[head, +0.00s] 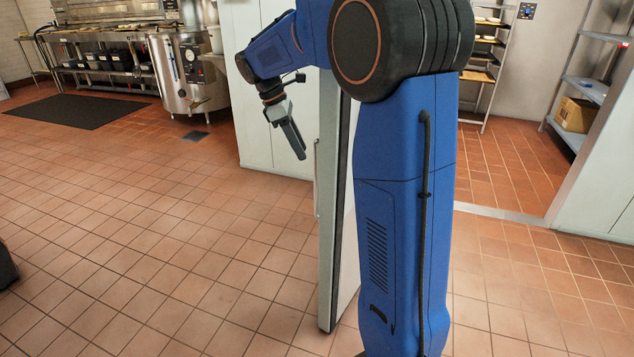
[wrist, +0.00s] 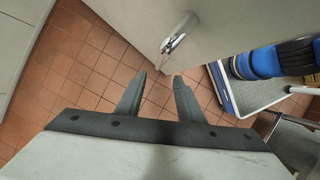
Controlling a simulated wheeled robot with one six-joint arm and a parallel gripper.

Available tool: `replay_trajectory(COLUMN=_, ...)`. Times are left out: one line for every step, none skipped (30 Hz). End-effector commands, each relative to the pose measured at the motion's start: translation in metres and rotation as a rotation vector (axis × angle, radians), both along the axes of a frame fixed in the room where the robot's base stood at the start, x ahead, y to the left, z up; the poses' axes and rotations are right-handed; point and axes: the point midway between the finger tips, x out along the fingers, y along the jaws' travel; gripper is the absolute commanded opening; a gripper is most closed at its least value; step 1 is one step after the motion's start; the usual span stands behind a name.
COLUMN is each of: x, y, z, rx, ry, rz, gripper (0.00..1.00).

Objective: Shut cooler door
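The cooler door (head: 327,240) stands open, seen nearly edge-on in the head view, partly hidden behind my blue arm and column. Its handle (head: 316,178) is a thin upright bar on the door's left face. In the wrist view the door (wrist: 130,20) is a grey panel across the top, with the metal handle (wrist: 178,40) sticking out from it. My gripper (head: 299,145) is on the handle side of the door, pointing down. In the wrist view my gripper (wrist: 160,76) has its two fingers spread, with only floor tiles between them. The handle lies just beyond the fingertips, apparently apart from them.
The doorway to the right shows wire shelves (head: 580,90) with a cardboard box (head: 574,114) and a rack (head: 488,55). A steel kettle (head: 188,75) stands at the back left near a dark mat (head: 78,110).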

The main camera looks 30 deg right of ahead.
Motion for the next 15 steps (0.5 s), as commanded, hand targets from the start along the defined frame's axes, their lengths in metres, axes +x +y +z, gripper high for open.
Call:
replay_trajectory(x=-0.003, y=-0.003, z=-0.009, rx=0.001, ry=0.003, rz=-0.001, gripper=0.34)
replay_trajectory(x=-0.004, y=-0.005, z=-0.014, rx=0.000, ry=0.003, rz=-0.002, gripper=0.34)
replay_trajectory(x=-0.006, y=-0.008, z=-0.021, rx=0.001, ry=0.003, rz=-0.002, gripper=0.34)
replay_trajectory(x=-0.006, y=-0.009, z=-0.026, rx=0.000, ry=0.002, rz=-0.003, gripper=0.34)
replay_trajectory(x=-0.007, y=-0.011, z=-0.030, rx=0.000, ry=0.002, rz=-0.003, gripper=0.34)
replay_trajectory(x=-0.009, y=-0.013, z=-0.037, rx=0.001, ry=0.003, rz=-0.003, gripper=0.34)
replay_trajectory(x=-0.010, y=-0.015, z=-0.042, rx=0.001, ry=0.002, rz=-0.003, gripper=0.34)
replay_trajectory(x=-0.011, y=-0.017, z=-0.047, rx=0.001, ry=0.002, rz=-0.003, gripper=0.34)
replay_trajectory(x=-0.012, y=-0.019, z=-0.054, rx=0.000, ry=0.003, rz=-0.002, gripper=0.34)
replay_trajectory(x=-0.013, y=-0.021, z=-0.058, rx=0.001, ry=0.002, rz=-0.003, gripper=0.34)
replay_trajectory(x=-0.014, y=-0.023, z=-0.063, rx=0.000, ry=0.002, rz=-0.003, gripper=0.34)
replay_trajectory(x=-0.016, y=-0.025, z=-0.070, rx=0.000, ry=0.002, rz=-0.003, gripper=0.34)
replay_trajectory(x=-0.017, y=-0.027, z=-0.075, rx=0.000, ry=0.002, rz=-0.003, gripper=0.34)
replay_trajectory(x=-0.018, y=-0.029, z=-0.079, rx=0.000, ry=0.002, rz=-0.003, gripper=0.34)
replay_trajectory(x=-0.019, y=-0.031, z=-0.086, rx=0.000, ry=0.002, rz=-0.003, gripper=0.34)
